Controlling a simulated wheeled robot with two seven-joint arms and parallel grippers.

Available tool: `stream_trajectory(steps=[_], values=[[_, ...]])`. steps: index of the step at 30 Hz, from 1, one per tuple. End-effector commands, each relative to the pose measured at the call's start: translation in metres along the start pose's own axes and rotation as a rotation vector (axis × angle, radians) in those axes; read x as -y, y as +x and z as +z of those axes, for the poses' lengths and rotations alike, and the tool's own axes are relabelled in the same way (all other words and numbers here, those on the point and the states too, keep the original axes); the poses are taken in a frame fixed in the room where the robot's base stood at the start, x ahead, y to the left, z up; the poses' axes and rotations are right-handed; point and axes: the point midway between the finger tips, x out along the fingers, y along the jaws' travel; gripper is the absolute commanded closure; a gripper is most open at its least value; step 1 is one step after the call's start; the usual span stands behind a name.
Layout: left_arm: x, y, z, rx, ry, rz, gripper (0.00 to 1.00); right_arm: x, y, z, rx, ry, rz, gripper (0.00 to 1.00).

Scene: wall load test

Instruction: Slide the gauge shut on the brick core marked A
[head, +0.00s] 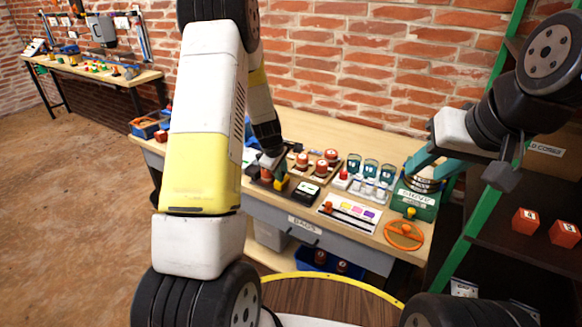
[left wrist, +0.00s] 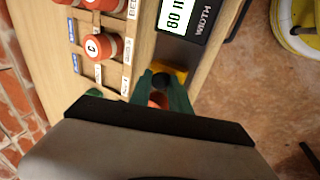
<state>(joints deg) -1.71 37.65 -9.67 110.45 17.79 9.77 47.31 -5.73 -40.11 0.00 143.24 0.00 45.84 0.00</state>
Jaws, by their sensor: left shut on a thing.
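My left gripper (head: 270,170) is low over the workbench, and its green fingers (left wrist: 160,92) show in the left wrist view. They are shut on the gauge's yellow and dark sliding part (left wrist: 168,74). An orange-red brick core (left wrist: 157,99) shows partly between the fingers; its letter is hidden, and I cannot tell whether the jaw touches it. The gauge's black WIDTH readout (left wrist: 186,17) is beside it and also shows in the head view (head: 307,193). My right gripper (head: 428,170) has its teal fingers apart above a green box, around a banded round thing.
A wooden rack holds more orange cores, one marked C (left wrist: 97,46). A green-framed shelf (head: 490,150) stands at the right.

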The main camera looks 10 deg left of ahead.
Motion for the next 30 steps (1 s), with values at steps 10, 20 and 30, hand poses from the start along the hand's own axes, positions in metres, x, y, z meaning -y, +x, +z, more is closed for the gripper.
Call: stream_trajectory(steps=[10,20,30], values=[[-0.002,0.0,0.001,0.001,0.002,0.003,1.0,0.0,0.0,0.0,0.0,0.0,0.0,0.64],[-0.002,0.0,-0.007,-0.001,0.002,0.004,1.0,0.0,0.0,0.0,0.0,0.0,0.0,0.64],[-0.003,0.001,-0.02,-0.002,0.0,0.006,1.0,0.0,0.0,0.0,0.0,0.0,0.0,0.64]])
